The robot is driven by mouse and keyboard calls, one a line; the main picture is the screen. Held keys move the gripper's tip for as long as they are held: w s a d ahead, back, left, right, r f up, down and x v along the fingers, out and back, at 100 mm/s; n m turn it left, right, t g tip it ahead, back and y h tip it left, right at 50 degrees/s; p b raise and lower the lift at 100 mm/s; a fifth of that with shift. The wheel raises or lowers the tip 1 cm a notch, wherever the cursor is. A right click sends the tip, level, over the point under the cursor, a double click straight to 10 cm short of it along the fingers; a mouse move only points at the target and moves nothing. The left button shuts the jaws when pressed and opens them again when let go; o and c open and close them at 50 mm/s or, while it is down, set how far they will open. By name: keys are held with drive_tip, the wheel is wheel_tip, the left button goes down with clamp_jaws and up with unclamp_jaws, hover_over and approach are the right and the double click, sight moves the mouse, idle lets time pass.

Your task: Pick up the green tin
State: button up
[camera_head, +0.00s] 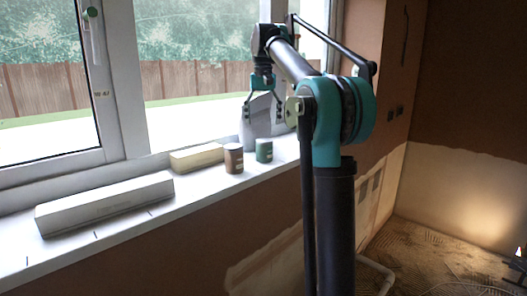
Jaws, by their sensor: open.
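The green tin (264,151) stands upright on the white window sill (190,197), just right of a brown tin (233,159). My gripper (264,119) is open and empty, pointing down above and slightly behind the green tin in the picture. Its fingers overlap a grey-white object (247,137) behind them. Whether they touch that object cannot be told. The green tin is in full view and apart from the fingers.
A yellowish block (196,158) lies left of the brown tin. A long white box (104,203) lies farther left. The window frame (117,80) stands behind the sill. Bare sill shows at the front left. My arm blocks the sill's right end.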

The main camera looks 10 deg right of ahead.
sight(263, 140)
wheel_tip(263, 140, down, 7)
drive_tip(key=shift+r, duration=0.2)
drive_tip(key=shift+d+f, duration=0.15)
drive_tip(key=shift+f, duration=1.25)
drive_tip(key=shift+d+f, duration=0.1)
drive_tip(key=shift+f, duration=1.3)
drive_tip(key=shift+c, duration=0.5)
drive_tip(key=c, duration=1.3)
drive_tip(key=shift+r, duration=0.15)
